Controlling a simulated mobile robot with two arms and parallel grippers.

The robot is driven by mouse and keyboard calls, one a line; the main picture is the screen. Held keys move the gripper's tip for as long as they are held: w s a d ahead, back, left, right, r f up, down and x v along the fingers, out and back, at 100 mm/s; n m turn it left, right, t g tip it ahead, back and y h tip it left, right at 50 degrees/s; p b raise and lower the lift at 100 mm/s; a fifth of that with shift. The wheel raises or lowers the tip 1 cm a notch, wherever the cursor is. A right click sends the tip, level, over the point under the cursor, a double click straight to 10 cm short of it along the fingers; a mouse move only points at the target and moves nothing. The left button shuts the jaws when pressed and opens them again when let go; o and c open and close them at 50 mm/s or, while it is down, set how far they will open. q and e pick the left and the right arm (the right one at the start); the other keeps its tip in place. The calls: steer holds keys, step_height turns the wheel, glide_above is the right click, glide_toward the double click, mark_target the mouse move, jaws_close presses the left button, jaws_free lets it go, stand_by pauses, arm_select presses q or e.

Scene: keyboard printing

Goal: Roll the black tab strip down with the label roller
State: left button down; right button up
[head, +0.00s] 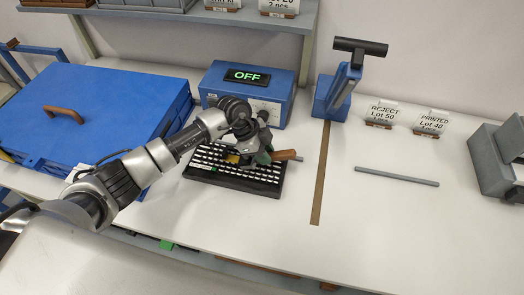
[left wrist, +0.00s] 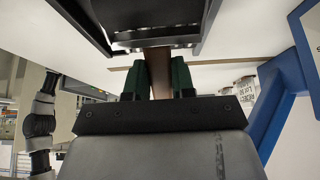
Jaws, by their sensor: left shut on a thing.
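My left gripper (head: 263,155) is above the right part of a black keyboard base with white keys (head: 217,166). It is shut on a brown handle (head: 285,155), which looks to be the label roller's. In the left wrist view the brown handle (left wrist: 158,72) stands between the two green finger pads. The roller's working end is hidden or cannot be made out, so I cannot tell whether it touches the keyboard. I cannot tell the black tab strip apart from the black keyboard. My right gripper is out of view.
A blue box with an OFF display (head: 247,75) stands behind the keyboard. A large blue case (head: 100,105) is at left. A blue stand with a black handle (head: 340,90), label signs (head: 383,112) and a grey bar (head: 397,176) are at right. The front right table is clear.

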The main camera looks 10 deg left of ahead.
arm_select(q)
steer(key=shift+d+f, duration=0.1)
steer(key=shift+d, duration=0.05)
steer(key=shift+a, duration=0.45)
stand_by(0.3)
steer(key=shift+a+p, duration=0.35)
steer(key=shift+a, duration=0.05)
steer(key=shift+a, duration=0.3)
stand_by(0.3)
steer(key=shift+a+p, duration=0.3)
steer(key=shift+a, duration=0.35)
step_height(320, 180, up, 8)
steer(key=p, duration=0.8)
